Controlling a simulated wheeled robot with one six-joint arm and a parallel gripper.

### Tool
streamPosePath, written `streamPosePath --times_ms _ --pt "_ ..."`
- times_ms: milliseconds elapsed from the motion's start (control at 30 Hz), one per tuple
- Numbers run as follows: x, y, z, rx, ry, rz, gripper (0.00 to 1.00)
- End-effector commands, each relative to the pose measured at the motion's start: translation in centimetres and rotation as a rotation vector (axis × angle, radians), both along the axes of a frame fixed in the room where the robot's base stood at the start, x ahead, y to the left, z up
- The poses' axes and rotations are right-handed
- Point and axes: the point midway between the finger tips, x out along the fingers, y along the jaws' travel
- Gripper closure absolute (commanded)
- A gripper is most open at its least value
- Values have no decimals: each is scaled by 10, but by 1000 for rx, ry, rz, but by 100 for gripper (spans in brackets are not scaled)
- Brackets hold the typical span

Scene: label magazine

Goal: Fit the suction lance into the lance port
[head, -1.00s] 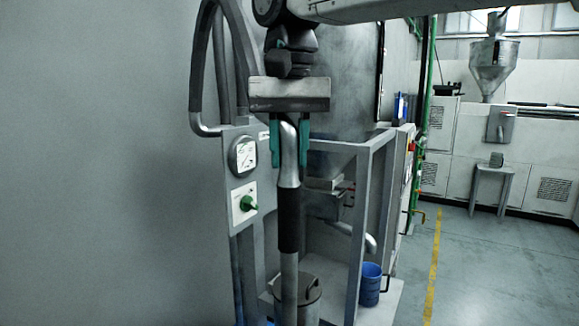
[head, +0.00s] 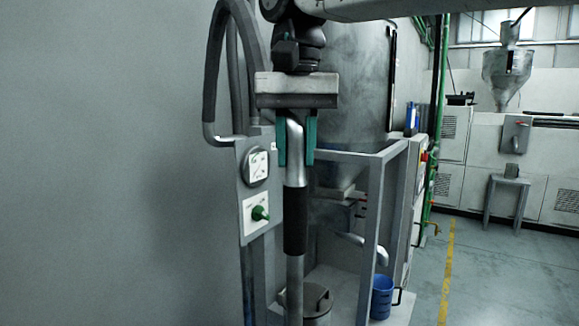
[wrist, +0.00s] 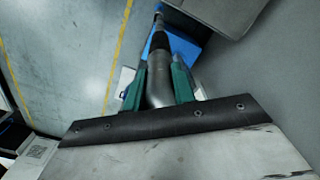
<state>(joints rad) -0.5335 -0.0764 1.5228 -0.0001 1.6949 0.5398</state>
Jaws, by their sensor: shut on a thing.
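The suction lance (head: 295,222) is a bare metal tube with a bent top and a black grip sleeve. It hangs about upright in the head view, its lower end out of frame. My gripper (head: 296,148) has its teal fingers on either side of the bent upper tube and is shut on it. The wrist view also shows the lance (wrist: 159,90) between the fingers, running away past its dark sleeve towards a blue surface (wrist: 183,50). I cannot make out the lance port or whether the lance tip touches anything.
A grey panel with a gauge (head: 257,166) and green knob (head: 260,213) stands left of the lance. A looped hose (head: 216,85) hangs above it. Right are a frame post (head: 368,235), a blue bucket (head: 382,297) and a lidded metal container (head: 318,301). Open floor lies farther right.

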Motion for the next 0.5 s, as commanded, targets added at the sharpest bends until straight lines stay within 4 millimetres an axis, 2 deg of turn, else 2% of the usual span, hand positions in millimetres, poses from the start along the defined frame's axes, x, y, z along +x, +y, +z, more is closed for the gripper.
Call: streamPosePath --times_ms 267,500 --pt "-35 48 3 3 -4 139 100" --pt "-85 98 6 4 -5 319 100"
